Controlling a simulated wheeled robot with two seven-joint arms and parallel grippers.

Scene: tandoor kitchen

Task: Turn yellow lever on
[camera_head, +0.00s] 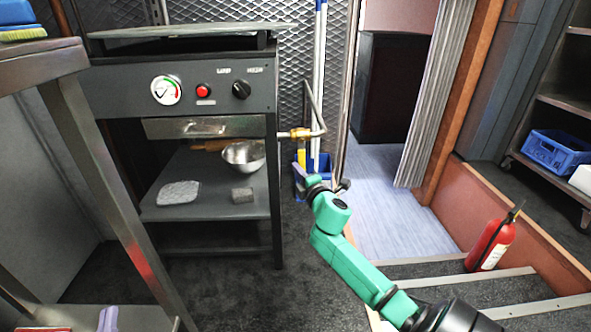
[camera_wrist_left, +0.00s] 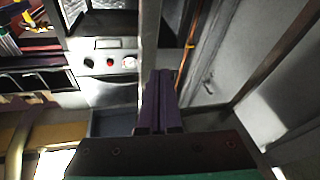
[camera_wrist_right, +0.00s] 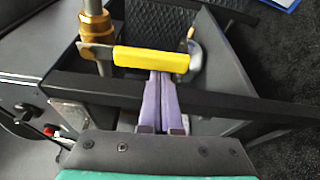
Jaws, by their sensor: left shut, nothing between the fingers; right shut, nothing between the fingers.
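The yellow lever (camera_head: 301,153) hangs down from a brass valve (camera_head: 299,134) on the pipe at the right side of the grill unit. In the right wrist view the lever (camera_wrist_right: 151,59) lies across the picture, joined to the brass valve (camera_wrist_right: 96,27) at its left end. My right gripper (camera_head: 299,170) is shut and empty, just below the lever. In the right wrist view its purple fingertips (camera_wrist_right: 159,76) meet the lever's lower edge; whether they touch it I cannot tell. My left gripper (camera_head: 108,317) is shut and empty, low at the left. It also shows in the left wrist view (camera_wrist_left: 160,75).
The grill unit (camera_head: 230,100) has a gauge, red button and knob on its front. Its shelf (camera_head: 215,205) holds a metal bowl (camera_head: 243,155). A steel table (camera_head: 40,62) stands at the left. A fire extinguisher (camera_head: 492,243) stands at the right. The dark floor between is clear.

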